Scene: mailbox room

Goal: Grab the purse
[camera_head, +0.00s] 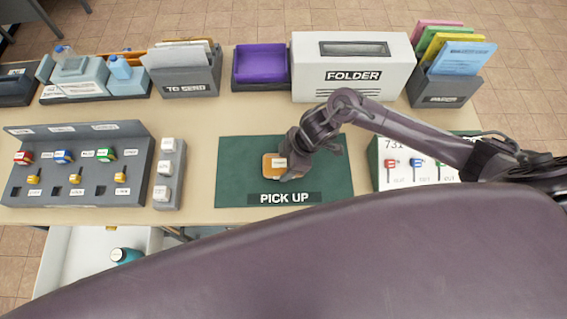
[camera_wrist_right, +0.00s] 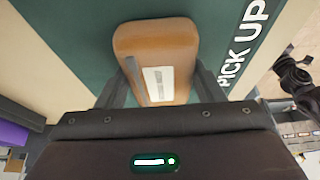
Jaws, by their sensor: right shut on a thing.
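The purse is a small orange-brown case with a white label (camera_head: 270,160), on the green PICK UP mat. It also shows in the wrist view (camera_wrist_right: 155,40), between the two fingers. My right gripper (camera_head: 287,167) reaches down over the mat from the right and is shut on the purse. In the wrist view the right gripper (camera_wrist_right: 165,78) has a finger on each side of the purse. The fingers partly hide its sides. I cannot tell whether the purse still touches the mat. My left gripper is not in view.
The green mat (camera_head: 232,180) is otherwise bare. A white FOLDER box (camera_head: 310,85), a purple tray (camera_head: 260,65) and a grey TO SEND holder (camera_head: 185,80) stand behind it.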

